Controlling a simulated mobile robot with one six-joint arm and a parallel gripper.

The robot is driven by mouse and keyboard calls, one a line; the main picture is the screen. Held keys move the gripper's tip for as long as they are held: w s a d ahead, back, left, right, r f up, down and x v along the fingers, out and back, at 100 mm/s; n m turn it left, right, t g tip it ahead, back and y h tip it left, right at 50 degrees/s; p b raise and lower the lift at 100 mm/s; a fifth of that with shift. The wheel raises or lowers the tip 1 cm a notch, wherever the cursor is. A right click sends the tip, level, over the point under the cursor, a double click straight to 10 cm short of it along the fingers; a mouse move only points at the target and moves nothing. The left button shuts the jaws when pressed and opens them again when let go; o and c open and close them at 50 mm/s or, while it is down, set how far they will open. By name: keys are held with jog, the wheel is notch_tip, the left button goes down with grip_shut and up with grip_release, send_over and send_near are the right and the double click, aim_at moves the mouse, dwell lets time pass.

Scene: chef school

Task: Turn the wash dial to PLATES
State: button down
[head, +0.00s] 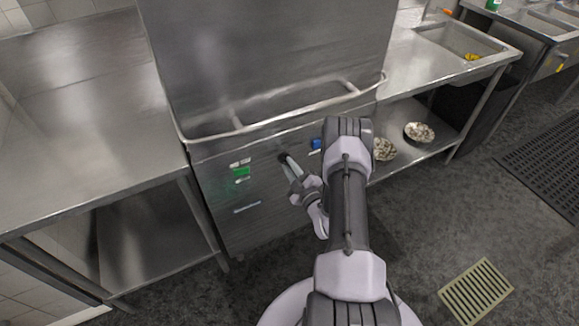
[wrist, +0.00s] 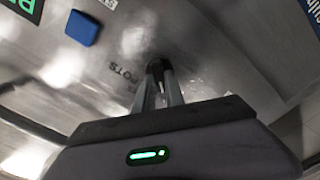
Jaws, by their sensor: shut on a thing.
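The wash dial (wrist: 157,66) is a small dark knob on the front panel of the steel machine, seen at the top centre of the wrist view. My gripper (wrist: 163,88) is shut on it, with a finger on each side. In the head view, my gripper (head: 288,163) reaches the panel at the dark dial (head: 282,157). I cannot read a PLATES label, and the dial's pointer is hidden or too small to tell.
A green label (head: 241,171) is on the panel left of the dial. A blue block (head: 316,143) is to its right, close to my arm. A rail (head: 262,121) runs above the panel. Steel counters stand on both sides, and bowls (head: 419,132) sit on the right lower shelf.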

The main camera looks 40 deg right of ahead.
jog(key=shift+m, duration=0.3)
jog(key=m+b, duration=0.3)
jog(key=m, duration=0.5)
jog(key=shift+d+m+b, duration=0.15)
jog(key=shift+m+b, duration=0.25)
jog(key=shift+m, duration=0.3)
jog(key=c, duration=1.4)
grip_release()
jog(key=shift+s, duration=0.15)
